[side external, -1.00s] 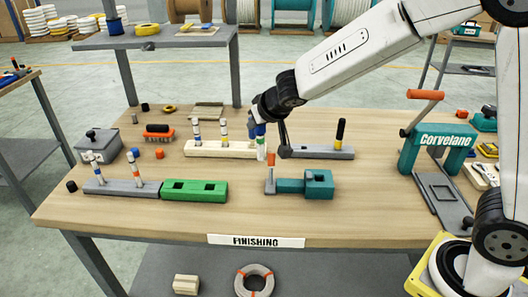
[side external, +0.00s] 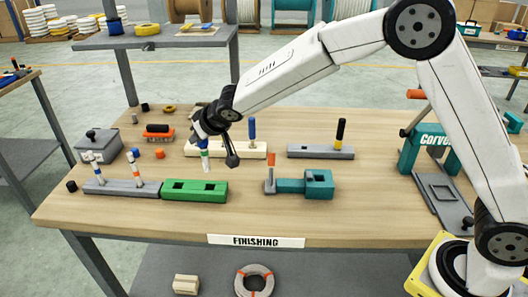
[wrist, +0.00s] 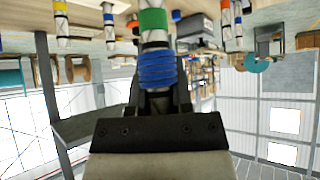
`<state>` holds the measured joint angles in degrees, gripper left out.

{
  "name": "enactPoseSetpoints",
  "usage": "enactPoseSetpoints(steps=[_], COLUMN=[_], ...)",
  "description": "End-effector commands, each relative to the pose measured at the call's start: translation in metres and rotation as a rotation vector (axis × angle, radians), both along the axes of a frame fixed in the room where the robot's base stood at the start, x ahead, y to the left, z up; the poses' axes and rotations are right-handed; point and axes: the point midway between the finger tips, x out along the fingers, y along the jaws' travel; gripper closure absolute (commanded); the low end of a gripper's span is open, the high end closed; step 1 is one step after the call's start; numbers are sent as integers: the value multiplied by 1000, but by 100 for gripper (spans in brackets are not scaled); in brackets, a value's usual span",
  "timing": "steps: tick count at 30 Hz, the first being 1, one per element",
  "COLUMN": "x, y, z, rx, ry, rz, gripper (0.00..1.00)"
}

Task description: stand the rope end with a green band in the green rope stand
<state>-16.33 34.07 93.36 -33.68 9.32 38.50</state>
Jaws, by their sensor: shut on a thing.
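My gripper (side external: 205,139) is shut on a pale rope end with a green band (side external: 205,154) and holds it nearly upright, lower end down. The wrist view shows the green band (wrist: 153,20) with a blue wrapped part (wrist: 157,70) at the jaws. The green rope stand (side external: 195,196) lies on the bench with two square openings in its top. In the side view, the rope's lower end appears just above the stand's far edge, apart from it. I cannot tell its exact depth over the openings.
A grey stand (side external: 122,189) with two banded rope ends joins the green stand's left. Behind, a cream block (side external: 243,155) holds a blue-handled tool (side external: 252,129); my gripper covers part of it. A teal block (side external: 319,186) stands right. Bare bench (side external: 150,222) lies in front.

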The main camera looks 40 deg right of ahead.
Motion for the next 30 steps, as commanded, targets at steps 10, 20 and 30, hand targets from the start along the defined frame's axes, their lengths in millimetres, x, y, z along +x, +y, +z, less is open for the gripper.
enactPoseSetpoints(steps=[10,20,30], x=[0,0,0], y=[-1,-1,-1], z=[-3,-20,-35], rx=[-1,-2,-4], ry=[0,1,0], rz=[-2,-2,-2], gripper=[100,100,100])
